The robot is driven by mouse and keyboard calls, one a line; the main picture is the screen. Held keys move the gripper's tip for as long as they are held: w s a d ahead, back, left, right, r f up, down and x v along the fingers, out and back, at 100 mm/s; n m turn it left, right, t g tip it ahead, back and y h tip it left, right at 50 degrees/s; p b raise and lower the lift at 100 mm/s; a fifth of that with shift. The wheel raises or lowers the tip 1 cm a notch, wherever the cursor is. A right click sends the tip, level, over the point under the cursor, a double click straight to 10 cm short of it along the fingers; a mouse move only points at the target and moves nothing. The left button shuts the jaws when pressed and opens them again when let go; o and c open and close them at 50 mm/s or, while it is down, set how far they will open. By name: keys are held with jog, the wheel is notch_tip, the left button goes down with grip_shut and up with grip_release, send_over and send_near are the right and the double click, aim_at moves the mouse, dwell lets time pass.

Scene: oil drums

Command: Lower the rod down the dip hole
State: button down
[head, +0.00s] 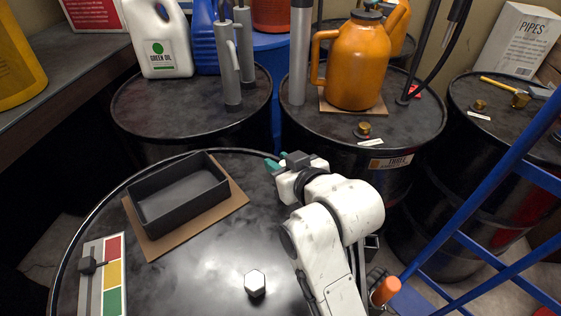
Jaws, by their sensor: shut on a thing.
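My gripper (275,164) is at the far right part of the near black drum's top (215,265), pointing away from me. Its green fingertips show just past the dark wrist block. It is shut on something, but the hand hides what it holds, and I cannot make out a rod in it. I cannot make out an open dip hole either; my white arm covers the right part of this drum top. A pale hexagonal cap (255,283) sits on the near drum, in front of the gripper and apart from it.
A black open tray (180,194) on cardboard and a red-yellow-green gauge (102,275) are left of my gripper. Behind are drums with a grey upright tube (299,60), an orange jug (358,62) and a hand pump (229,70). A blue ladder (490,210) stands right.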

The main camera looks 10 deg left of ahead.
jog(key=c, duration=0.8)
grip_release()
jog(key=shift+f, duration=0.1)
jog(key=v, duration=1.1)
